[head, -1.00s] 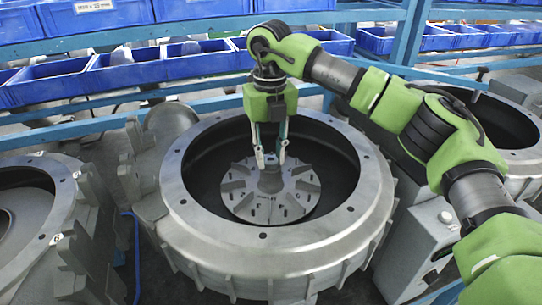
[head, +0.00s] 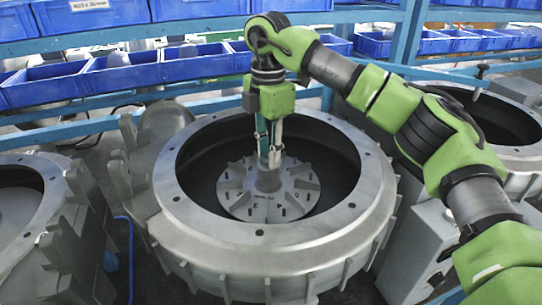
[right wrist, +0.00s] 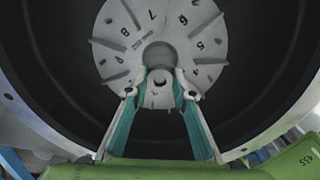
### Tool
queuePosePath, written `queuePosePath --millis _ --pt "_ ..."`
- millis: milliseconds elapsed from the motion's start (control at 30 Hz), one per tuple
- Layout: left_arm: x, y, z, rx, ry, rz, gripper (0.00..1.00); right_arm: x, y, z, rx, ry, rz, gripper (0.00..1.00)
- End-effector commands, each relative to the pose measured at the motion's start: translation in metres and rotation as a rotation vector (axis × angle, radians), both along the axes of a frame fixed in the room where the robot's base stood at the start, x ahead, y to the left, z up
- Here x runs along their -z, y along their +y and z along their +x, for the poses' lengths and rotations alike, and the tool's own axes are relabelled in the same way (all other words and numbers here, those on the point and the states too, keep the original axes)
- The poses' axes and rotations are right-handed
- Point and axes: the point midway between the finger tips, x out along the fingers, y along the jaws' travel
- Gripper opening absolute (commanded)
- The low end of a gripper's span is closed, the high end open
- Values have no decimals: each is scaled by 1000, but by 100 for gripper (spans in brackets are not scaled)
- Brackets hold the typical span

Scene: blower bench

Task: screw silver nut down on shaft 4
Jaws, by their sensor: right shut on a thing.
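The silver nut is mostly hidden between my right fingertips; a grey round part (right wrist: 160,56) shows there in the right wrist view. The shaft hub (head: 268,182) stands upright at the middle of a finned grey disc (head: 240,203), inside the open blower housing (head: 262,248). My right gripper (head: 268,163) points straight down over the hub, its fingers shut around the top. In the right wrist view both fingertips (right wrist: 163,74) close in at the disc's centre, and numbers show around the disc. I cannot read a label 4 for the shaft. My left gripper is not in view.
The housing's thick bolted rim surrounds the disc and my right gripper. Another blower housing (head: 33,210) stands at the left and one (head: 518,150) at the right. Blue bins (head: 120,75) on blue shelving line the back. A grey box (head: 420,245) stands at front right.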

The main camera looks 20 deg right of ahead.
Motion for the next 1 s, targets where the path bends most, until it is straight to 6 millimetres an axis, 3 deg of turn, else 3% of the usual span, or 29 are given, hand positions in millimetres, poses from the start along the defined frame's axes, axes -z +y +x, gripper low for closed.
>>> queuePosePath --millis 33,333,667,700,1000 --pt "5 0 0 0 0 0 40 4 7 -2 47 4 10 0" --pt "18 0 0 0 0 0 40 4 8 -1 403 5 12 0" --pt "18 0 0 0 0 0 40 1 8 -1 459 5 12 0" --pt "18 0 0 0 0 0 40 1 8 -2 459 6 12 30" --pt "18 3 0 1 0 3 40 1 4 -1 464 3 7 30"
